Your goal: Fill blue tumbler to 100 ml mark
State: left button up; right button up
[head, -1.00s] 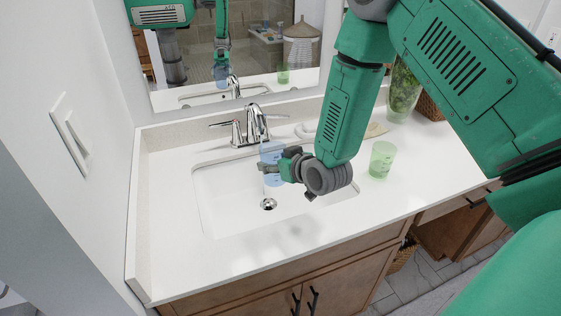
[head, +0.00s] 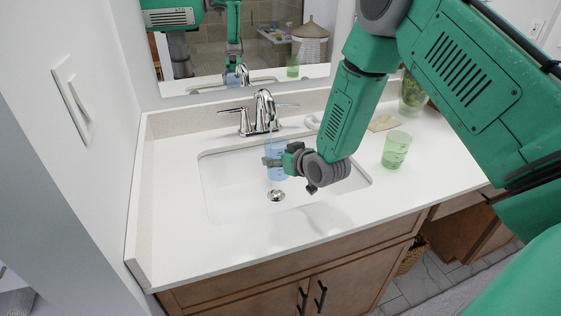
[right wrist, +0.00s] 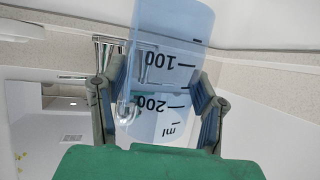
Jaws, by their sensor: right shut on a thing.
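The see-through blue tumbler (head: 277,173) is over the sink basin, in front of and below the faucet spout. My right gripper (head: 275,161) is shut around its side. In the right wrist view the tumbler (right wrist: 168,60) sits between the two fingers (right wrist: 155,108), with black 100, 200 and ml marks, upside down in that picture. The chrome faucet (head: 264,112) has two side handles. My left gripper is not in view.
The white sink (head: 225,190) has a chrome drain (head: 276,195) below the tumbler. A green tumbler (head: 396,150) stands on the counter (head: 170,230) to the right. A plant vase (head: 411,95) is behind it. A mirror (head: 285,75) and a left wall (head: 110,140) bound the counter.

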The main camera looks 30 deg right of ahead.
jog(key=shift+s+d, duration=0.1)
jog(key=shift+d, duration=0.45)
jog(key=shift+d+f, duration=0.35)
jog(key=shift+d, duration=0.4)
jog(key=shift+a+r, duration=0.15)
jog(key=shift+a, duration=0.2)
jog(key=w, duration=0.1)
jog(key=w+a+b, duration=0.1)
jog(key=w, duration=0.1)
jog(key=shift+w+r, duration=0.1)
jog(key=shift+w, duration=0.15)
jog(key=w, duration=0.1)
jog(key=w+d+b, duration=0.1)
jog(key=w+d, duration=0.1)
jog(key=w, duration=0.1)
jog(key=shift+f+b, duration=0.3)
jog(key=shift+b, duration=0.1)
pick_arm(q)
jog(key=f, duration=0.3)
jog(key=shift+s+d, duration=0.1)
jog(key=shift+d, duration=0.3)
pick_arm(e)
jog(key=shift+w+a+r, duration=0.3)
jog(key=shift+w+a, duration=0.2)
jog(key=shift+w, duration=0.25)
